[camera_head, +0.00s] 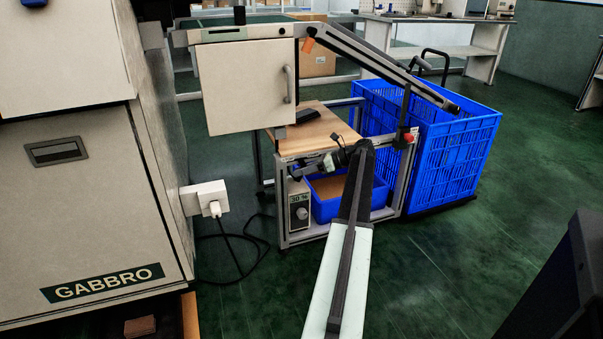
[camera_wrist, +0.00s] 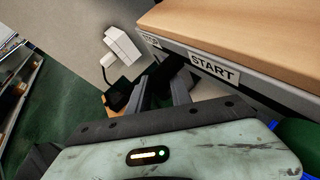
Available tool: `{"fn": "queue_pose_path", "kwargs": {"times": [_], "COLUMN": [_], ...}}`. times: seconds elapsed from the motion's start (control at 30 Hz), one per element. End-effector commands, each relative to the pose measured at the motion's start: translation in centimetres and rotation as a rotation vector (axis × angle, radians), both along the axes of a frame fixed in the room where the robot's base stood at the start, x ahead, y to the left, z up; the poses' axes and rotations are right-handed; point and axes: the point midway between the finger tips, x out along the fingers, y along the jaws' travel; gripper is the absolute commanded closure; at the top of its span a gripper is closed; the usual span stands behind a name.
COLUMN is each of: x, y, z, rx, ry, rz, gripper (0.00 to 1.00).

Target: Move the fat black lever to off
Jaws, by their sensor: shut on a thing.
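The fat black lever (camera_wrist: 176,74) sticks out from the edge of the wood-topped bench, beside a START label (camera_wrist: 213,69). A second label (camera_wrist: 150,41), too small to read surely, is on the same edge farther left. My gripper (camera_wrist: 160,88) is shut on the lever, its two grey fingers hiding part of it. In the head view my gripper (camera_head: 326,163) is at the front edge of the bench (camera_head: 322,131), below the wooden top. The lever is hard to make out there, among the dark wrist parts.
A pale door (camera_head: 245,88) with a handle hangs above the bench. A control box (camera_head: 299,205) and a blue tray (camera_head: 326,207) sit below it. A large blue crate (camera_head: 455,160) stands right. A GABBRO machine (camera_head: 90,215) and plugged socket box (camera_head: 205,196) are left.

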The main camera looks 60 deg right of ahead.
Motion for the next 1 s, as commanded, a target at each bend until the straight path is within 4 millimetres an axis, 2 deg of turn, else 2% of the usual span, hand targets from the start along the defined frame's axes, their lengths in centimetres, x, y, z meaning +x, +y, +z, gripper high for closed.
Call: {"fn": "queue_pose_path", "kwargs": {"times": [0.13,0.17,0.2,0.6,1.0], "x": [0.1,0.1,0.1,-0.5,-5.8], "y": [0.0,0.0,0.0,-0.3,-3.3], "z": [0.1,0.1,0.1,0.4,3.3], "rx": [0.001,0.001,0.001,0.000,0.000], "ry": [-0.002,-0.002,-0.002,-0.001,-0.001], "rz": [0.000,0.000,0.000,-0.001,-0.001], "gripper": [1.00,0.72,0.66,0.66,0.66]}}
